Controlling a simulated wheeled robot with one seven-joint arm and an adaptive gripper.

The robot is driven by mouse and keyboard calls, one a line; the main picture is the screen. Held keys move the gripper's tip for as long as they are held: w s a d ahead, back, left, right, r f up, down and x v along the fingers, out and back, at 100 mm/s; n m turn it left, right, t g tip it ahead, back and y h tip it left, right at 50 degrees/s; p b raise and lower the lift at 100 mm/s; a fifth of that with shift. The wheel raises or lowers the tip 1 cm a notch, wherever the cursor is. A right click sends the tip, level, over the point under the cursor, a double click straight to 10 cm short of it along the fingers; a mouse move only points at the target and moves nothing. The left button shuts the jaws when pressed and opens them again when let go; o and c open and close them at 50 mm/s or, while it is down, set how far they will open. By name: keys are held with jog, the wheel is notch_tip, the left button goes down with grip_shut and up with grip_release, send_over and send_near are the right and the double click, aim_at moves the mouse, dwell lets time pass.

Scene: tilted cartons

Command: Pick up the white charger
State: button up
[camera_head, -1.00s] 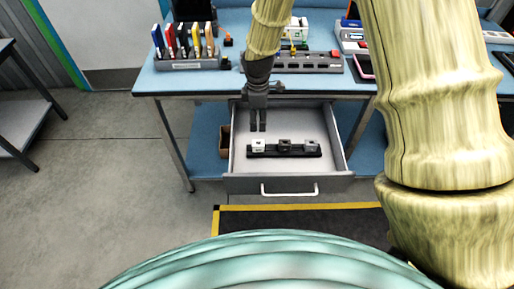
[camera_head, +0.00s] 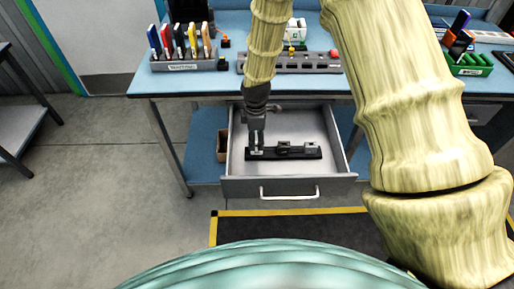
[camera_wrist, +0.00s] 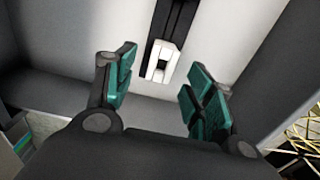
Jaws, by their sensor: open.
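The white charger (camera_wrist: 161,62) sits at the left end of a black holder strip (camera_head: 300,154) inside the open drawer. In the wrist view it lies just ahead of the gap between my fingers, near the middle. My gripper (camera_head: 256,146) is open and points down over that left end; its teal-padded fingers also show in the wrist view (camera_wrist: 160,88). In the head view the fingers hide most of the charger. I cannot tell whether they touch it.
The drawer (camera_head: 235,187) has grey walls close around the strip, with bare floor behind it. Dark chargers (camera_head: 284,148) stand farther right on the strip. The blue workbench (camera_head: 215,84) above holds a marker rack (camera_head: 187,64), a grey power strip (camera_head: 300,63) and a green rack (camera_head: 470,66).

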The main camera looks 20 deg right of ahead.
jog(key=shift+s+d+f+p, duration=0.1)
jog(key=shift+f+p, duration=0.65)
jog(key=shift+f, duration=1.95)
jog(key=c, duration=1.1)
